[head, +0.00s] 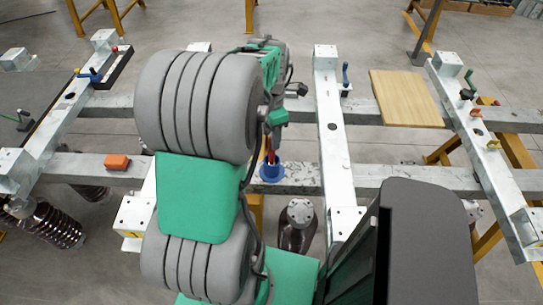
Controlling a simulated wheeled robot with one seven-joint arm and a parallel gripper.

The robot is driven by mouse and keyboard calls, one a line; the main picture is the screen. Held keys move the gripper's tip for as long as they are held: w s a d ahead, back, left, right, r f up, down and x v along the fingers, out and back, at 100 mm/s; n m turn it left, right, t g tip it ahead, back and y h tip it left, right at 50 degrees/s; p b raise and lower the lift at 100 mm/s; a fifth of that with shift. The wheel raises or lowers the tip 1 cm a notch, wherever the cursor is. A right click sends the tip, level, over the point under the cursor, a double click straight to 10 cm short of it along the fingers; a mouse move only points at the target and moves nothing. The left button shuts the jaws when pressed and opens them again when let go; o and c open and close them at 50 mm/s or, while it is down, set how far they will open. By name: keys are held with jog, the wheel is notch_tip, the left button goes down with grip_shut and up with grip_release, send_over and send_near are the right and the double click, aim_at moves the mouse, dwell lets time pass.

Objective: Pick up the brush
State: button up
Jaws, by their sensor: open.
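My gripper (271,147) points down at the middle of the frame, partly hidden by my own arm. It is open. Right beneath it a blue round piece (272,173) sits on the galvanized crossbeam, with a thin reddish upright part rising toward the fingers. This may be the brush, but its shape is mostly hidden and I cannot tell for sure. I cannot tell whether the fingers stand around the upright part or just above it.
A wooden board (406,98) lies across the frame at right. Small coloured tools rest on a black tray (106,68) at upper left. Dark ribbed insulators (52,224) hang below. Gaps between beams open to the floor.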

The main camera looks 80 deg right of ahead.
aim_at(272, 156)
jog(key=f, duration=0.4)
jog(key=f+p, duration=0.1)
jog(key=f, duration=0.2)
jog(key=shift+d+f, duration=0.2)
jog(key=shift+f, duration=0.15)
grip_shut()
